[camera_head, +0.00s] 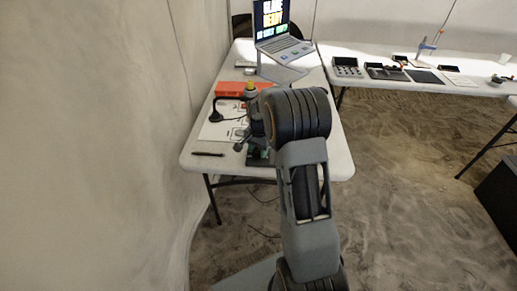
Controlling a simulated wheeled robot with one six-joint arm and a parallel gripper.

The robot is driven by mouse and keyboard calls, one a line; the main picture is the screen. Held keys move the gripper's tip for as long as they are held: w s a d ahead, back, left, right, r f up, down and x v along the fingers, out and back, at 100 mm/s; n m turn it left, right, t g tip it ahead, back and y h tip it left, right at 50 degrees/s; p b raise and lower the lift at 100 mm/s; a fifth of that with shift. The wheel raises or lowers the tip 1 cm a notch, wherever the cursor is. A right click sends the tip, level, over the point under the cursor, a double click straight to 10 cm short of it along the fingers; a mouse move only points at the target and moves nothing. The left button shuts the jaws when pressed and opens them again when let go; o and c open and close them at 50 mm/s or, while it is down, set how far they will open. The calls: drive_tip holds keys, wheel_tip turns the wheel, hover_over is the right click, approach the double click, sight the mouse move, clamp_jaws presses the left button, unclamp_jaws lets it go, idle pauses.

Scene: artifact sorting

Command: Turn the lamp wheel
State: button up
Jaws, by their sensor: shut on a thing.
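A dark instrument with a yellow top (250,88) stands upright on the near white table, just left of my arm's wrist. A thin black curved neck runs left from it to a small black lamp head (215,116) over white sheets. The dark base (258,158) shows below my wrist. My gripper (254,128) is at the instrument's near side, mostly hidden by my own wrist. It is shut on a small part there, seemingly the lamp wheel. The wheel itself and the fingertips cannot be made out clearly.
The near white table (338,150) also holds an orange box (229,89), a black pen (208,154) and an open laptop (284,45) at the back. A second table (470,60) with several devices stands right. A wall is close on the left. Sandy floor lies between.

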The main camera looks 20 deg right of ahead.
sight(258, 150)
drive_tip(key=shift+m, duration=1.9)
drive_tip(key=o, duration=0.9)
wheel_tip(258, 150, up, 14)
drive_tip(key=shift+f+p, duration=0.1)
drive_tip(key=shift+p, duration=0.75)
